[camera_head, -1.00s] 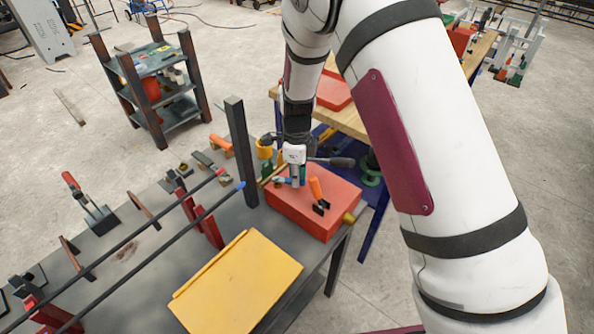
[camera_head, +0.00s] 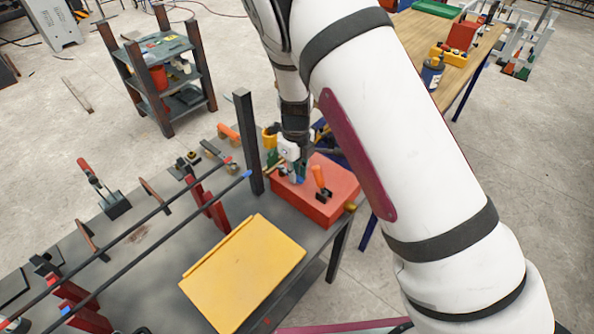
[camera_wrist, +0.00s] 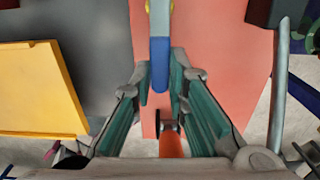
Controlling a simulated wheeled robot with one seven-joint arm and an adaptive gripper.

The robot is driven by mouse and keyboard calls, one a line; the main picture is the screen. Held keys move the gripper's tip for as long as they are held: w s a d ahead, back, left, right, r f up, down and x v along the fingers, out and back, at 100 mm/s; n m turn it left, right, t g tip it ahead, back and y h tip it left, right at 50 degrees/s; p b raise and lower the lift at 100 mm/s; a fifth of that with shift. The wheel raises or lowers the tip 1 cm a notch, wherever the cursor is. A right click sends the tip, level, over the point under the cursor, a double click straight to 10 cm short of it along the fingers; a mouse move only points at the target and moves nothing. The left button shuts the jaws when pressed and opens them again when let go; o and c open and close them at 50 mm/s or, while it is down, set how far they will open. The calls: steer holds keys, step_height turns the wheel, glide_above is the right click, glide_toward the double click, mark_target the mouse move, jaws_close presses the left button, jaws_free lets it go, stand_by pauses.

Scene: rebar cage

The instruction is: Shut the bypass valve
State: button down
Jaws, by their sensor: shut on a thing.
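A red box (camera_head: 335,203) sits at the far right corner of the dark bench and carries two valve handles. One is a blue lever (camera_wrist: 160,60), which shows small beneath my gripper in the head view (camera_head: 300,179). The other is an orange handle (camera_head: 318,176), standing up to the right and also seen in the wrist view (camera_wrist: 172,146). My gripper (camera_wrist: 160,84) is shut on the blue lever, its teal fingers on either side of it. My wrist and fingers hide the lever's pivot in the head view. I see no label naming the bypass valve.
A yellow panel (camera_head: 245,275) lies in front of the red box. Clamps and small tools lie at the bench's back. A wooden table (camera_head: 425,35) is behind right.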

stand_by(0.3)
steer(key=c, duration=1.6)
jaws_free()
steer(key=shift+o, duration=0.2)
step_height(320, 180, up, 12)
